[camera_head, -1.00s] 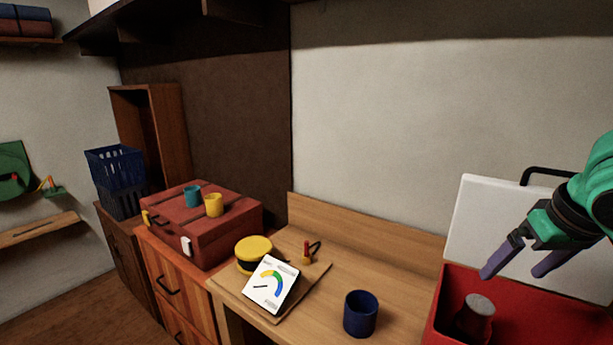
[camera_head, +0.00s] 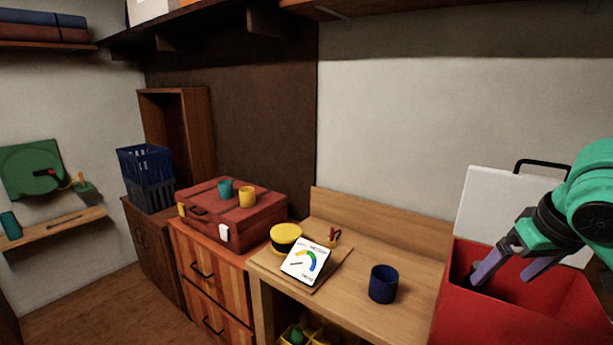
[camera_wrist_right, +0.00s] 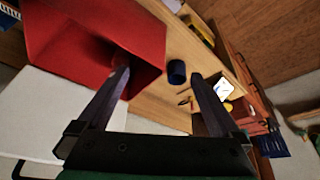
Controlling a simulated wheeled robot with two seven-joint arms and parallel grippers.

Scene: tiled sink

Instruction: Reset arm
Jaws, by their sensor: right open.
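My right gripper (camera_head: 504,273) is open, with its purple fingers apart and nothing visible between them. It is over the opening of the red box (camera_head: 530,318) at the right of the bench. In the right wrist view, my right gripper's fingers (camera_wrist_right: 168,85) are spread, with the red box (camera_wrist_right: 85,45) behind the left finger and a blue cup (camera_wrist_right: 177,72) seen in the gap beyond. My left gripper is not in view.
The wooden bench (camera_head: 345,289) holds a blue cup (camera_head: 383,284), a white gauge card (camera_head: 306,262) and a yellow round container (camera_head: 285,237). A red case (camera_head: 232,209) stands to the left. A white panel (camera_head: 497,205) rises behind the red box. A shelf overhangs above.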

